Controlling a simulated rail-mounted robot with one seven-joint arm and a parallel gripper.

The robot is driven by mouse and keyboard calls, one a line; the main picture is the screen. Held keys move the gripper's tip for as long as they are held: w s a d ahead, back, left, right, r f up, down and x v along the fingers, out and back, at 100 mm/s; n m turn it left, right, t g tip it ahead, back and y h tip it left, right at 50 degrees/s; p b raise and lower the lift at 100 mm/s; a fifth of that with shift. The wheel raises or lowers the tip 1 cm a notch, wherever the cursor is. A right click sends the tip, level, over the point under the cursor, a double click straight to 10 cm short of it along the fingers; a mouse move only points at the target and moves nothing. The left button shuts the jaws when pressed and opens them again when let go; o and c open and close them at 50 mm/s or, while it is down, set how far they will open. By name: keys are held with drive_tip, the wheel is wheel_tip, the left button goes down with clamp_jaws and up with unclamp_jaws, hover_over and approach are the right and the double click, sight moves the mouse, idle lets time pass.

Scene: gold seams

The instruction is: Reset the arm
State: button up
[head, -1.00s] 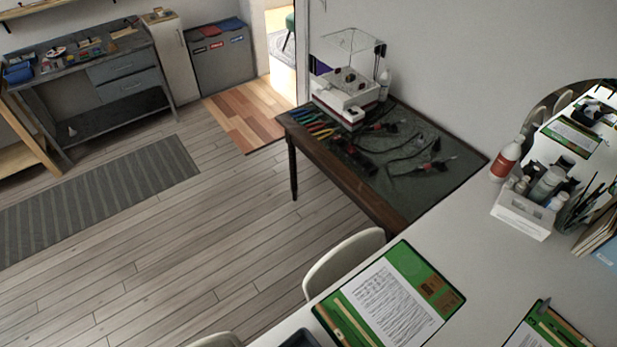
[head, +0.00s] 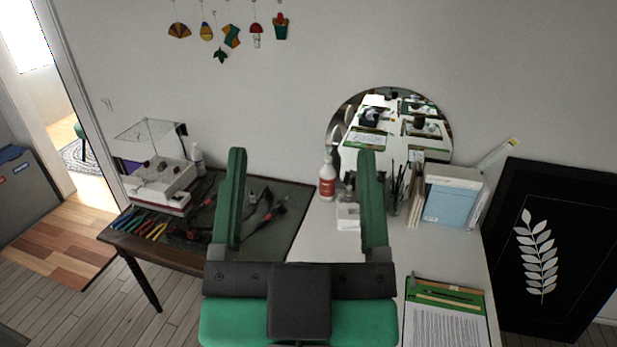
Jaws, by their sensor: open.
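My gripper (head: 302,156) is in the lower middle of the head view, close to the camera. Its two green fingers point up and stand wide apart, with nothing held between them. Behind the gap show the wall, a bottle with a red label (head: 327,182) and part of the dark work table (head: 285,222). The gripper's dark crossbar and green body hide the near part of the white table (head: 318,240).
A clear-lidded machine (head: 160,185) and coloured pliers (head: 140,225) are on the dark table at left. A round mirror (head: 430,155), box files (head: 452,196) and a green mat with paper (head: 445,315) are at right. A black leaf picture (head: 560,250) stands far right.

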wheel_tip(320, 180, up, 12)
drive_tip(key=s+t+p, duration=0.1)
drive_tip(key=p, duration=0.8)
drive_tip(key=shift+s+d+f, duration=0.15)
drive_tip(key=shift+s+d, duration=0.25)
drive_tip(key=shift+d, duration=0.05)
